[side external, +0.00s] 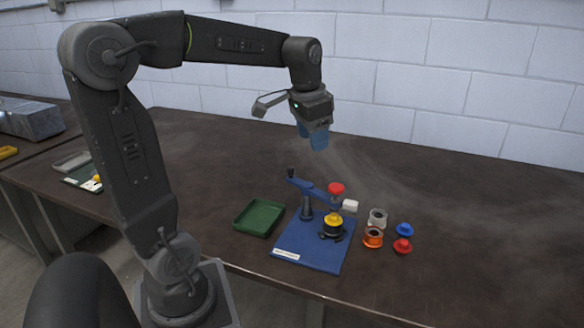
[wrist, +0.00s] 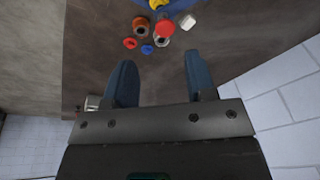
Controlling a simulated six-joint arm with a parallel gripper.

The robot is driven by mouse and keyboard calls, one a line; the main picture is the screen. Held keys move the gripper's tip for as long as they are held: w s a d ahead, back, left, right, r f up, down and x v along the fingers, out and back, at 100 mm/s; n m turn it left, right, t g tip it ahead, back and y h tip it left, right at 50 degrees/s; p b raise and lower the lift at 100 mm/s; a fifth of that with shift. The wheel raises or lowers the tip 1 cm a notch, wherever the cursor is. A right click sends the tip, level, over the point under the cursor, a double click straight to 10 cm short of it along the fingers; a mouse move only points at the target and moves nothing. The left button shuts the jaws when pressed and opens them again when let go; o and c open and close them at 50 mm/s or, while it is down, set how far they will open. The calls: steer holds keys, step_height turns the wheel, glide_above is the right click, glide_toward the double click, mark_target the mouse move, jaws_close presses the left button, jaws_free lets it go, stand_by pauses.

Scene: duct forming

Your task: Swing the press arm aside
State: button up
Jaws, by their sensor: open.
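The press arm (side external: 316,191) is a blue bar on a dark post, with a black handle at its left end and a red knob (side external: 336,188) at its right end. It stands on a blue base plate (side external: 300,252). The red end is above and close to a yellow-topped black piece (side external: 333,220) on the plate. My gripper (side external: 319,146) has blue fingers and hangs high above the table, behind the press, touching nothing. In the wrist view my gripper (wrist: 160,80) is open and empty. The red knob also shows there (wrist: 165,28); most of the press arm is out of frame.
A green tray (side external: 241,230) lies left of the plate. Right of it are a white block (side external: 350,206), a grey ring (side external: 377,215), an orange ring (side external: 373,243), a blue piece (side external: 404,230) and a red piece (side external: 402,252). The right side of the table is clear.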

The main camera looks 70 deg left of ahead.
steer(key=g+h, duration=0.1)
steer(key=g, duration=0.1)
glide_above(291, 168)
step_height(291, 168, down, 3)
step_height(291, 168, down, 14)
steer(key=shift+a+r, duration=0.1)
steer(key=shift+c, duration=0.3)
jaws_close()
